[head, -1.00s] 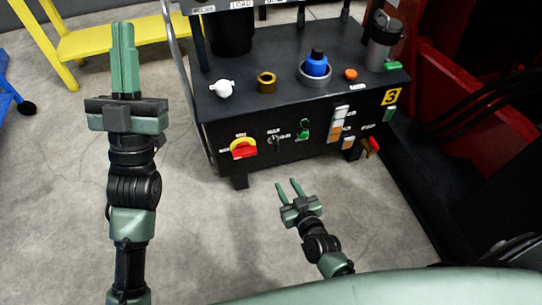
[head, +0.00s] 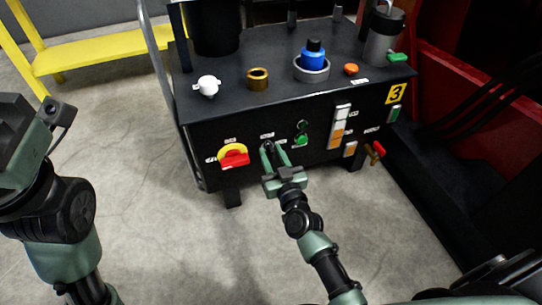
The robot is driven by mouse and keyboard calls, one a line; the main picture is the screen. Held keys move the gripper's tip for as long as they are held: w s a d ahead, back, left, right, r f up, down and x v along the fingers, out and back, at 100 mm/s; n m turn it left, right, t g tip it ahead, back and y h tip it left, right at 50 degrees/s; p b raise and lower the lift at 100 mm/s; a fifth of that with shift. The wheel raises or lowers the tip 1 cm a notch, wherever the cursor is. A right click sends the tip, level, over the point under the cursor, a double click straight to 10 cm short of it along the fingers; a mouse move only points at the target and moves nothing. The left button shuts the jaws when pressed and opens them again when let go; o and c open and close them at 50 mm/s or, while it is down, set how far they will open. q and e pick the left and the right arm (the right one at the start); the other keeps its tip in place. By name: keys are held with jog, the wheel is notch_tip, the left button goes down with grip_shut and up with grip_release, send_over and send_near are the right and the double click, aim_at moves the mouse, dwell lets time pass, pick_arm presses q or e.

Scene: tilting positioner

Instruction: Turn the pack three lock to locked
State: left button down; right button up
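The pack marked with a yellow 3 label (head: 396,94) is a black box with a row of controls on its front. The small key-type lock switch sits between the red and yellow rotary switch (head: 233,156) and the green buttons (head: 301,138). It is mostly hidden behind my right gripper's fingertips, so its position cannot be read. My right gripper (head: 274,149) is open, its fingers pointing at the panel at that spot; contact cannot be told. My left gripper (head: 28,135) is at the left edge, partly cut off, its fingertips not clear.
On top stand a white knob (head: 208,86), a brass ring (head: 257,79), a blue fitting (head: 313,58) and an orange button (head: 351,69). Red-handled valve (head: 378,149) is at the lower right front. A yellow bench (head: 100,52) is behind left. Floor in front is clear.

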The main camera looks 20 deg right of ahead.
jog(key=shift+w, duration=0.4)
grip_shut()
